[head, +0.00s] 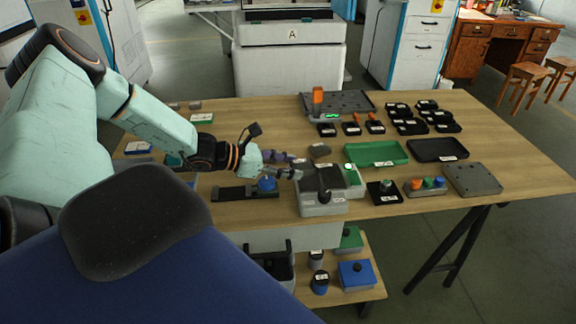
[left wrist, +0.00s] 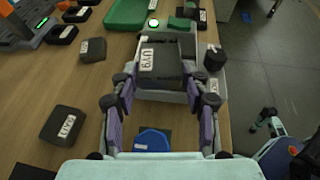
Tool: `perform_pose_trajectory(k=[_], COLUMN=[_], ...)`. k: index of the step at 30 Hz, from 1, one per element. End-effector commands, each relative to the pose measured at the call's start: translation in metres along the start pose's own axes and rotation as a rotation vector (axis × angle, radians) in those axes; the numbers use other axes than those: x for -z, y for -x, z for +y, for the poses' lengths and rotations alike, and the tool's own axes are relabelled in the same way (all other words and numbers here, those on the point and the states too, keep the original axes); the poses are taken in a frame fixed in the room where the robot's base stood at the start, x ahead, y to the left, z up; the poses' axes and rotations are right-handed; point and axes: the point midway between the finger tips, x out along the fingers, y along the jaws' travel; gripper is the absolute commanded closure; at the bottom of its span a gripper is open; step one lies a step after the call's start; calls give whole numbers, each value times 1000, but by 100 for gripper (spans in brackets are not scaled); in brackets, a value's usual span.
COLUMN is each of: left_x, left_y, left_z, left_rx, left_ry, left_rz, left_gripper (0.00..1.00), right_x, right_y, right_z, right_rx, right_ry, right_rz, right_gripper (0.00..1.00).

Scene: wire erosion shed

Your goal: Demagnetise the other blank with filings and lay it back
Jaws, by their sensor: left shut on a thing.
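My left gripper (head: 300,167) is shut on a dark grey blank (left wrist: 172,66) with a white label, between its two purple fingers. The left gripper also shows in the left wrist view (left wrist: 165,92). The blank is over the top of a grey box-shaped unit (head: 322,208) with a round black knob on its front and a green lit button (left wrist: 154,22). I cannot tell whether the blank touches the unit. A second dark block (head: 320,150) lies on the table behind it. Another labelled block (left wrist: 62,124) shows in the left wrist view. No filings can be made out. My right gripper is out of view.
A green tray (head: 359,160) and a black tray (head: 411,149) lie to the right. A black stand (head: 384,198), a box with coloured knobs (head: 410,191) and a grey plate (head: 472,190) are near the front edge. A blue-topped item (head: 267,184) sits left of the unit.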

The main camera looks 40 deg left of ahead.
Motion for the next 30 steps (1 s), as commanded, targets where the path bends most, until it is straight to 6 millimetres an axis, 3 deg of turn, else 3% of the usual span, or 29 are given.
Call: perform_pose_trajectory(k=[30], left_x=[-49], left_y=[20], left_z=[0], left_rx=[1], left_ry=[0], left_rz=[-3], left_gripper=[100], right_x=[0], right_y=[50], right_z=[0], right_rx=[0], right_ry=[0], right_rz=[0], right_gripper=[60])
